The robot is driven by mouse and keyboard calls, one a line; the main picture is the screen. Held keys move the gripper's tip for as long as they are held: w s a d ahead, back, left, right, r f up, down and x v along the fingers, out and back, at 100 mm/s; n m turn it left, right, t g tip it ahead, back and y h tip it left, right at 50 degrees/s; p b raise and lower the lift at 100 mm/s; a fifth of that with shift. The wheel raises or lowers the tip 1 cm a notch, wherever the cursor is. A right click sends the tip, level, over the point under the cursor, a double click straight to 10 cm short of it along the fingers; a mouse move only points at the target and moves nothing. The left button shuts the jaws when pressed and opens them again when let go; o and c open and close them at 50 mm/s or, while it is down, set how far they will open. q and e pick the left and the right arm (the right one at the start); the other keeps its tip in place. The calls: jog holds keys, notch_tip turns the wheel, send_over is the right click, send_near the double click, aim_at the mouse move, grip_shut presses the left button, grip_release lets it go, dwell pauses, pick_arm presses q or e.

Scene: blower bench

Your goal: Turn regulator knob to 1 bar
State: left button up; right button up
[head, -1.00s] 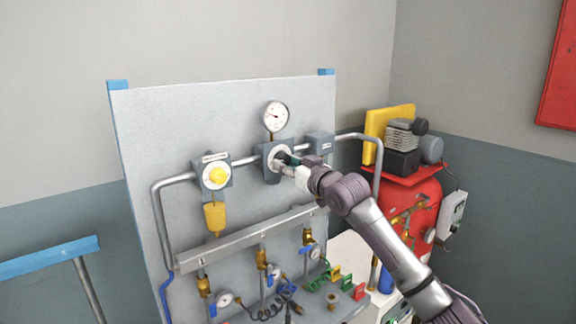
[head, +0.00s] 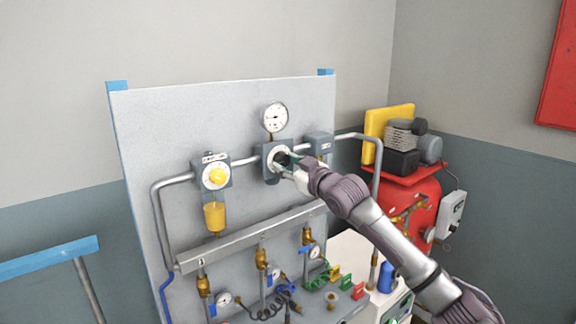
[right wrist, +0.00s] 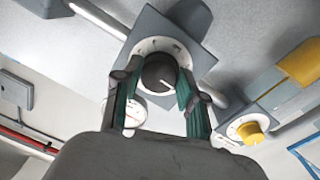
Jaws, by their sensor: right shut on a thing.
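The regulator (head: 268,151) is a grey block with a white dial face on the upright panel. In the right wrist view its dark round knob (right wrist: 159,72) has a white pointer mark toward the lower right, over a white scale ring (right wrist: 148,45). My right gripper (right wrist: 160,88) is shut on the knob, with one green-padded finger on each side. In the head view the right gripper (head: 287,160) covers much of the dial. A round white gauge (head: 274,117) stands above the regulator; its reading is too small to tell. My left gripper is not in view.
Left of the regulator is a unit with a yellow knob (head: 216,176) and a yellow bowl (head: 214,217). A grey box (head: 319,143) and pipe lie to the right. A manifold rail (head: 250,238) runs below. A red tank (head: 425,205) carries the compressor.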

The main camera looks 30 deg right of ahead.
jog(key=o, duration=1)
jog(key=shift+f, duration=0.2)
jog(key=shift+o, duration=0.7)
jog(key=shift+r, duration=0.15)
jog(key=shift+s, duration=0.15)
jog(key=s, duration=1.1)
jog(key=shift+s+d, duration=0.15)
jog(key=shift+s, duration=0.25)
